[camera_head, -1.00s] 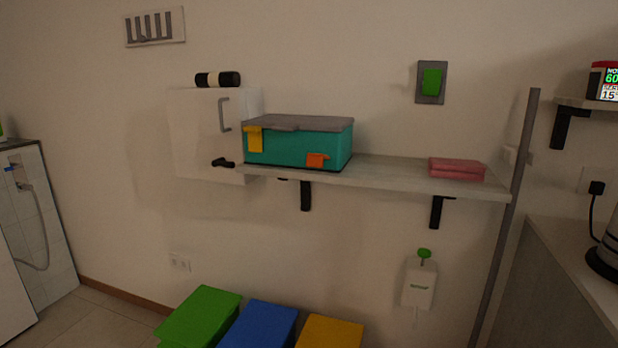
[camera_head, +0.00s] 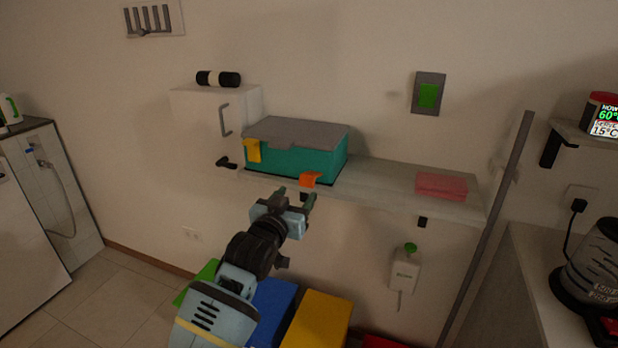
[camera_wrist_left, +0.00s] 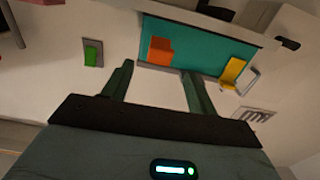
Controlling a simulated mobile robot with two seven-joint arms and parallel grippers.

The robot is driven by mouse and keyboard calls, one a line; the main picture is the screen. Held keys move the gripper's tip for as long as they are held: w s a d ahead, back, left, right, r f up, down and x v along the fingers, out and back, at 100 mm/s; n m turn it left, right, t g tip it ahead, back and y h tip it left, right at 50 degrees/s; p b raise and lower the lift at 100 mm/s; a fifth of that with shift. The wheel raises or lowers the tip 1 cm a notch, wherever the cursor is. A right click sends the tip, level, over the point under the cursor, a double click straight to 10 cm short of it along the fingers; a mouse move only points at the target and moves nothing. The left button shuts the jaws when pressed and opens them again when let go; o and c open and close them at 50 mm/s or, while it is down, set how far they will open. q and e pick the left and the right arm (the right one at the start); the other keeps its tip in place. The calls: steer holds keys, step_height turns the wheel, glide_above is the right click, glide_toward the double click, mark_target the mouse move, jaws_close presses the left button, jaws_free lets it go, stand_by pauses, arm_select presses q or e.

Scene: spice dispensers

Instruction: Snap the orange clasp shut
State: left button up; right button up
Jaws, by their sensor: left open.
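The teal box (camera_head: 290,160) with a grey lid (camera_head: 298,132) stands on the wall shelf, its lid lying down on it. The orange clasp (camera_head: 311,180) is low on its front and sticks outward, away from the lid. The yellow clasp (camera_head: 253,151) lies up against the front near the lid at the left. My left gripper (camera_head: 295,195) is open and empty, just below and in front of the orange clasp, apparently apart from it. In the left wrist view the orange clasp (camera_wrist_left: 160,50) shows beyond and between the open fingertips (camera_wrist_left: 158,70). My right gripper is out of view.
The shelf (camera_head: 385,183) also carries a folded pink cloth (camera_head: 441,186) at the right. A white cabinet (camera_head: 200,125) with a grey handle adjoins the box's left. A slanted grey pole (camera_head: 490,220) stands right of the shelf. Coloured bins (camera_head: 320,320) stand below.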

mark_target(306, 184)
arm_select(q)
steer(key=x, duration=0.4)
steer(key=b+x, duration=0.1)
steer(key=shift+w+d+f, duration=0.15)
steer(key=shift+w+f, duration=0.1)
steer(key=shift+w, duration=0.1)
steer(key=shift+b+x, duration=0.3)
steer(key=shift+x, duration=0.65)
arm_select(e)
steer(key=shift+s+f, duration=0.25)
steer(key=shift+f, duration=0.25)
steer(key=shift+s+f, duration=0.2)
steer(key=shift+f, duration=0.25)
arm_select(q)
steer(key=shift+r, duration=0.1)
steer(key=shift+c, duration=0.2)
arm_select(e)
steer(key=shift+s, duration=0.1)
arm_select(q)
steer(key=c, duration=0.5)
jaws_close()
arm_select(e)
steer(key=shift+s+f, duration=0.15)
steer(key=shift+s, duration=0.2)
